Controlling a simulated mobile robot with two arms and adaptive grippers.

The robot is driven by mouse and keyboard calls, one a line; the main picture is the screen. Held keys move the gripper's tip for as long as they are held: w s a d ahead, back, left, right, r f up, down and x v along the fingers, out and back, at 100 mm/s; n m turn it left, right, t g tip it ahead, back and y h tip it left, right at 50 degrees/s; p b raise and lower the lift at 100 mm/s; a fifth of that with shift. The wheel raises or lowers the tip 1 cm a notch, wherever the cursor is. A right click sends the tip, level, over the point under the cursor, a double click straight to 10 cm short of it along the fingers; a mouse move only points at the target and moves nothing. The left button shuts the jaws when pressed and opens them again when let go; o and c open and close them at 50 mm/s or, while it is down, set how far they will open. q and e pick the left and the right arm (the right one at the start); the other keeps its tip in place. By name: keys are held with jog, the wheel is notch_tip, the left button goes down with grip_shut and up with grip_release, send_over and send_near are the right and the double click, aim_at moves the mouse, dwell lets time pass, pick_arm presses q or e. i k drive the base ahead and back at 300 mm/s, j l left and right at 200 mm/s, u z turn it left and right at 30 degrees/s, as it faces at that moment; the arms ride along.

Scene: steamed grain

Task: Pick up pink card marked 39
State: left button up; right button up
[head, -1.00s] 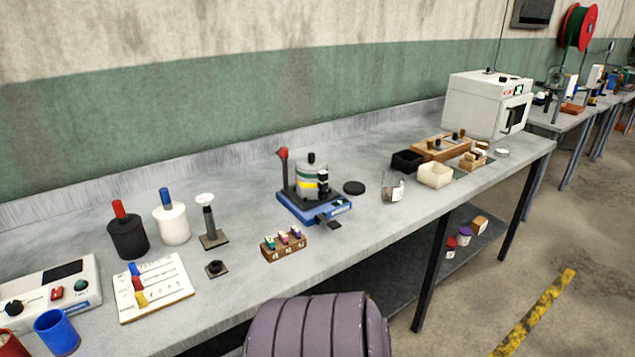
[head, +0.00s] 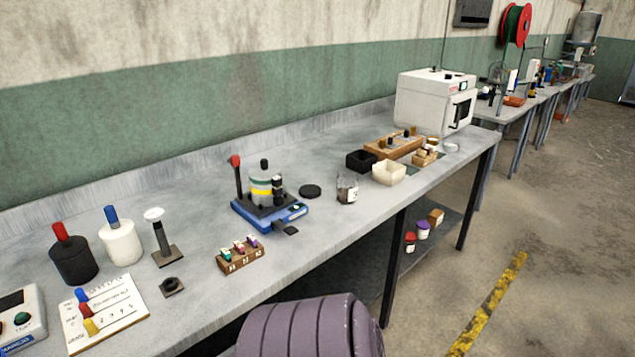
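A small brown wooden holder (head: 241,258) stands near the front edge of the grey bench. It holds three small upright pieces: a green one (head: 226,254), a pink one (head: 239,247) in the middle and a purple one (head: 252,241). The pink one may be the pink card. Marks show on the holder's front, but they are too small to read, so I cannot make out a 39. Neither of my grippers is in view.
A blue-based device (head: 268,208) stands behind the holder. A black ring-like piece (head: 172,287) and a marked board (head: 105,312) are to its left. A glass beaker (head: 347,188) stands to its right. Bare bench (head: 300,240) lies right of the holder.

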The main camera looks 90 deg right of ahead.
aim_at(240, 248)
jog(key=k+l+z, duration=0.7)
jog(key=l, duration=0.25)
jog(key=k+l, duration=0.2)
jog(key=l, duration=0.2)
jog(key=k+l, duration=0.15)
jog(key=l, duration=0.2)
jog(key=k+l+z, duration=0.1)
jog(key=l, duration=0.3)
jog(key=k+l, duration=0.45)
jog(key=l, duration=0.35)
jog(key=k+l, duration=0.2)
jog(key=l, duration=0.2)
jog(key=k+l+z, duration=0.1)
jog(key=l, duration=0.3)
jog(key=k+l, duration=0.2)
jog(key=l, duration=0.2)
jog(key=i+j+u, duration=0.45)
jog(key=i+j, duration=0.2)
jog(key=j, duration=0.05)
